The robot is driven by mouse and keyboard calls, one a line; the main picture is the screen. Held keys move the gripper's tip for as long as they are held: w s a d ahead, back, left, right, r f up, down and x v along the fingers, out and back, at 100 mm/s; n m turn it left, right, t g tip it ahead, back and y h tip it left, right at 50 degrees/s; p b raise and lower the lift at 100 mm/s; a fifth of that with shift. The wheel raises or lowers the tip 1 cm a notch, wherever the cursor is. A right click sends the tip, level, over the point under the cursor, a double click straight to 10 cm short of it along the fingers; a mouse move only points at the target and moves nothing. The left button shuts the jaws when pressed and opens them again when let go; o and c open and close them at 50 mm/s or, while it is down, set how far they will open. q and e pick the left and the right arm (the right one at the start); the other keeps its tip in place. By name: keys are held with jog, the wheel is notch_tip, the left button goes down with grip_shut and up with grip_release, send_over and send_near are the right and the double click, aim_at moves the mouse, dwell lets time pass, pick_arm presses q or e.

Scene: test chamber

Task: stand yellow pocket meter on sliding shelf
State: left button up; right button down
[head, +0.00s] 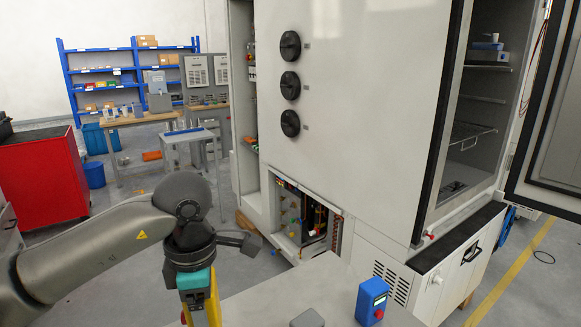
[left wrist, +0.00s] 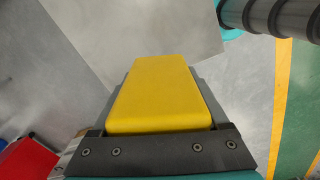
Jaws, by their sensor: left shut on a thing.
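My left gripper (head: 200,312) is at the bottom of the head view, beside the near light-grey table top, shut on the yellow pocket meter (head: 214,304). In the left wrist view the yellow meter (left wrist: 162,92) fills the space between the dark fingers, its plain yellow face toward the camera. The test chamber stands open at the right of the head view. A sliding wire shelf (head: 470,136) shows inside it, well away from the held meter. My right gripper is in neither view.
A blue device (head: 372,300) with a red button stands on the near table top (head: 275,295). The chamber's open door (head: 555,130) is at the right edge. A blue-grey instrument (head: 488,50) sits on the chamber's upper shelf. A red cabinet (head: 42,175) stands left.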

pick_arm(q)
jog(key=m, duration=0.4)
jog(key=m+b, duration=0.1)
jog(key=m, duration=0.1)
jog(key=shift+w+a+f, duration=0.1)
jog(key=shift+a+f, duration=0.05)
jog(key=shift+a, duration=0.2)
jog(key=m, duration=0.2)
jog(key=m+b, duration=0.1)
jog(key=m, duration=0.1)
jog(key=shift+a+m, duration=0.2)
jog(key=shift+m, duration=0.2)
jog(key=m, duration=0.4)
jog(key=shift+w+a+f+m+b, duration=0.1)
jog(key=shift+w+a+m+b, duration=0.1)
jog(key=shift+m+b, duration=0.15)
jog(key=m+b, duration=0.1)
jog(key=m, duration=0.4)
jog(key=shift+a, duration=0.2)
jog(key=shift+s+f, duration=0.25)
jog(key=shift+s, duration=0.2)
jog(key=s+f, duration=0.2)
jog(key=s, duration=0.4)
jog(key=shift+f, duration=0.15)
